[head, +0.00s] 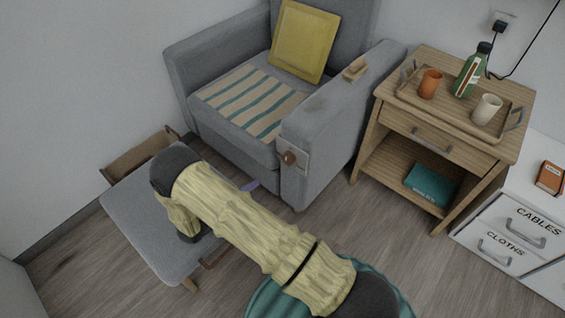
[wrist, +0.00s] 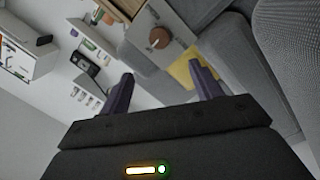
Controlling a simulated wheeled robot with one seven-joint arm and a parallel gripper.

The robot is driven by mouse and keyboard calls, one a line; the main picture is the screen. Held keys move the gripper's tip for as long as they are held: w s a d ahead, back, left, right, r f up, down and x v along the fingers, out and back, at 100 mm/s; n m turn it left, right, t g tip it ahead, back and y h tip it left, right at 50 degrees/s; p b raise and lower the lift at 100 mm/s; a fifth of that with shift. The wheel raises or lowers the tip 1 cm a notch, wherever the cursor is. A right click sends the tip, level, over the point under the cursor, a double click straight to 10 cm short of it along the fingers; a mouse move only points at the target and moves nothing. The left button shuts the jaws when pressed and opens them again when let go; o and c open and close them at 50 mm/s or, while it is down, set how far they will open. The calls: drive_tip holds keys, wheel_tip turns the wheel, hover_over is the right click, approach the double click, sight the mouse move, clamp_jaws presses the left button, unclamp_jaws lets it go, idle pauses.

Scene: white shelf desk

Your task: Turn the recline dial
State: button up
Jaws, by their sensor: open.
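The recline dial (head: 289,158) is a round brown knob on a pale plate (head: 297,147) at the front of the grey armchair's (head: 345,105) right armrest. In the wrist view the dial (wrist: 158,38) shows beyond my fingertips, roughly between them and apart from them. My gripper (wrist: 161,70) is open, with two dark purple fingers spread and nothing visible between them. In the head view my pale-sleeved arm hides most of the gripper; a small purple part shows below and left of the dial.
A grey footstool (head: 150,215) stands in front of the chair, partly behind my arm. A wooden side table (head: 385,115) with a tray, cups and a green bottle (head: 471,72) stands at the right. White drawers (head: 500,245) stand further right. Floor shows between chair and table.

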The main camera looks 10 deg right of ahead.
sight(285, 160)
drive_tip(key=b+x, duration=0.3)
drive_tip(key=x, duration=1.1)
drive_tip(key=shift+w+d, duration=0.2)
drive_tip(key=shift+d, duration=0.15)
drive_tip(key=c, duration=1)
